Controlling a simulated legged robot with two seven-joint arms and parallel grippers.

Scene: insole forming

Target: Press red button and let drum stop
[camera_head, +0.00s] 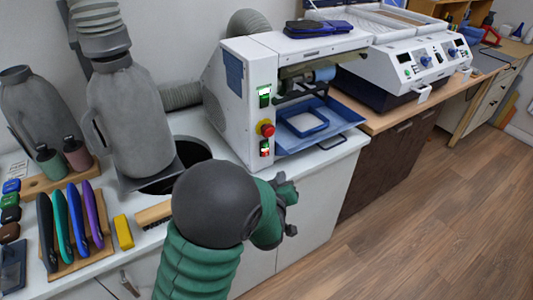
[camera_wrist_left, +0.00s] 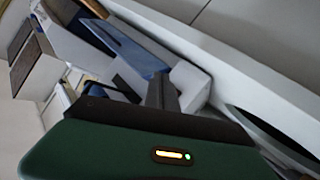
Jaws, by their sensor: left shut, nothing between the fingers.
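The white machine (camera_head: 236,88) stands on the counter in the head view. Its front panel has a red mushroom button (camera_head: 267,129) on a yellow base. A green-marked switch (camera_head: 264,97) sits above it and a red-marked switch (camera_head: 264,149) below it. A blue drum (camera_head: 324,73) shows in the machine's opening; I cannot tell whether it turns. My left gripper (camera_head: 291,205) is shut and empty, in front of the counter, below and right of the red button and apart from it. In the left wrist view its dark fingers (camera_wrist_left: 163,92) show. My right gripper is out of view.
A blue tray (camera_head: 345,112) with a blue frame (camera_head: 302,122) sits under the drum. The floor at right is free.

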